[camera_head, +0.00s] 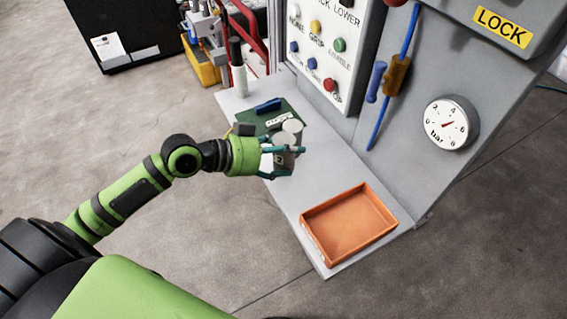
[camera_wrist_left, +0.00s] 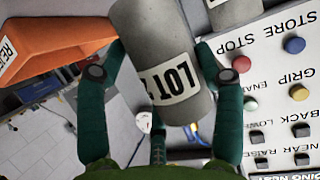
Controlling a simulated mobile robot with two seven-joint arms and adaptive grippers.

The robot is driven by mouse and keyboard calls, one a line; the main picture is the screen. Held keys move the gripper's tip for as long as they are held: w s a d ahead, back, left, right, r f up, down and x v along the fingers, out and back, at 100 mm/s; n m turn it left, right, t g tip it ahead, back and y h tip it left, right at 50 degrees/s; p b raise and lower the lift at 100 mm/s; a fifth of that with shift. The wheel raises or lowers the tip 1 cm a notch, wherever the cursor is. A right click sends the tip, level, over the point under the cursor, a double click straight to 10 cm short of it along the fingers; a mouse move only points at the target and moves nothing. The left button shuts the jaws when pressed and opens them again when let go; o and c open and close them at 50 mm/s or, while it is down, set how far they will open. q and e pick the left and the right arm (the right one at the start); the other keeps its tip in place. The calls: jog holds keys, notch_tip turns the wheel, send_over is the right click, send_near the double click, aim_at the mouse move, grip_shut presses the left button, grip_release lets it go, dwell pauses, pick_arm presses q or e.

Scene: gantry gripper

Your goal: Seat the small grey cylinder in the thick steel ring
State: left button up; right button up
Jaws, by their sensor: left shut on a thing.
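My left gripper (camera_head: 284,160) is over the near edge of the grey bench, shut on a grey cylinder with a white label (camera_head: 284,141). I cannot make out the thick steel ring for certain. My right gripper is not in view.
A green mat (camera_head: 287,106) on the bench holds a dark blue item (camera_head: 268,106) and a white label strip (camera_head: 279,119). An orange tray (camera_head: 348,224) sits at the bench's near right. A button panel (camera_head: 322,62) and pressure gauge (camera_head: 449,123) stand behind. Bench between mat and tray is clear.

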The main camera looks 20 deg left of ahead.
aim_at(283, 164)
pick_arm(q)
jog(key=shift+w+a+f, duration=0.35)
jog(key=shift+w+a, duration=0.05)
jog(key=shift+w, duration=0.25)
notch_tip(283, 164, down, 4)
jog(key=shift+r, duration=0.1)
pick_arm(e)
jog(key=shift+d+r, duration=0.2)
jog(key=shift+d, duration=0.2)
pick_arm(q)
jog(key=shift+f, duration=0.2)
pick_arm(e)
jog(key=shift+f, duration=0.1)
pick_arm(q)
jog(key=shift+f, duration=0.15)
jog(key=o, duration=1.6)
jog(key=shift+s, duration=0.1)
